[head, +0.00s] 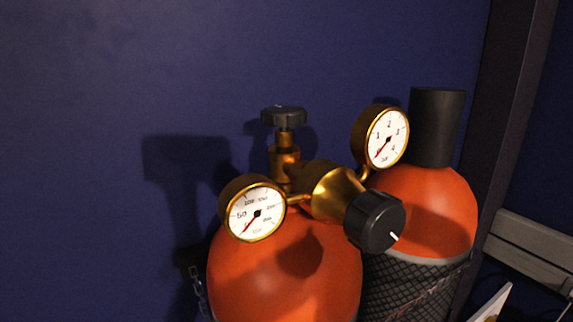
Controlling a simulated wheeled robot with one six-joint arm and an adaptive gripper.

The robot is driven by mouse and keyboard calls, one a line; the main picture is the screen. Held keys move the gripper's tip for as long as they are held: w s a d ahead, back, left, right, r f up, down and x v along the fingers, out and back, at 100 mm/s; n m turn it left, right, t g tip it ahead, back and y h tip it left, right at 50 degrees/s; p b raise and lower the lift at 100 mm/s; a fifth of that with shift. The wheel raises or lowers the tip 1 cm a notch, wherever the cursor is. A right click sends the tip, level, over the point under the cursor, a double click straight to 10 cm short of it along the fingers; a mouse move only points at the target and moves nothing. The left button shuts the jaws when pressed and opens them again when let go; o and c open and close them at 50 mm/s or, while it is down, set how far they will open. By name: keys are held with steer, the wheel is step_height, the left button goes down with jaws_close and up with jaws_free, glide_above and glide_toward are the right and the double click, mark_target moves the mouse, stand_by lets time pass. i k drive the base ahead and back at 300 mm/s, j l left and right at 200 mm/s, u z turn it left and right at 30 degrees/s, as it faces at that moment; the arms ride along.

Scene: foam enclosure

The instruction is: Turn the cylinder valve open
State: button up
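The cylinder valve handwheel (284,117) is a small black knob on a brass stem, upright at the top of the front orange cylinder (285,270). A brass regulator (333,190) is fitted beside the valve. It carries a large black knob (375,222) with a white mark, facing front right. The left gauge (253,213) and the right gauge (386,138) have white dials; both needles point to the lower left. My gripper is not in view, so its place relative to the valve does not show.
A second orange cylinder (430,205) with a black cap (437,126) and dark netting stands behind right. A dark blue wall (100,90) is close behind. A dark post (500,130) and a grey rail (530,250) are at the right. The space above the handwheel is clear.

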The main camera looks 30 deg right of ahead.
mark_target(283, 117)
steer(key=k+j+z, duration=0.2)
steer(key=k+j, duration=0.2)
steer(key=k+j+z, duration=0.15)
steer(key=k+j, duration=0.2)
steer(key=k, duration=0.3)
